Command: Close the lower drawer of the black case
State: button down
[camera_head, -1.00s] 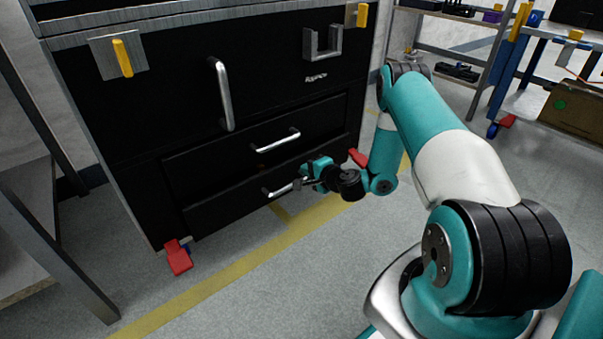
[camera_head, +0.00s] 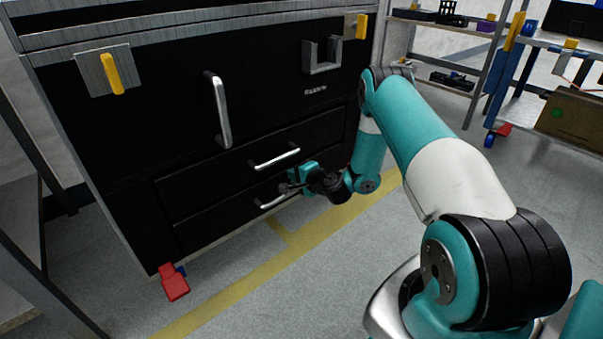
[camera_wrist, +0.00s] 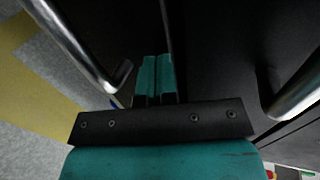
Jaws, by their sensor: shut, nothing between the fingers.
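The black case (camera_head: 140,130) stands on the left with a large door above and two drawers below. The upper drawer (camera_head: 215,182) appears flush and has a silver bar handle (camera_head: 276,159). The lower drawer (camera_head: 215,225) looks nearly flush in the head view; any small gap is hard to tell. Its silver handle (camera_head: 272,203) shows just below my gripper (camera_head: 284,188). In the wrist view my gripper's teal fingers (camera_wrist: 156,72) are together and empty, pointing at the black front between the lower handle (camera_wrist: 75,45) and the upper handle (camera_wrist: 297,95). Contact with the front cannot be told.
A red caster pedal (camera_head: 173,282) juts out at the case's lower left corner. A metal rack (camera_head: 22,200) stands at the far left. Shelves (camera_head: 455,60) and a cardboard box (camera_head: 575,110) are at the back right. The floor before the case is clear, with yellow tape (camera_head: 250,285).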

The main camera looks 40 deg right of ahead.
jog(key=f+b+v, duration=0.1)
jog(key=b+v, duration=0.8)
jog(key=v, duration=0.4)
jog(key=shift+s, duration=0.35)
dwell(0.4)
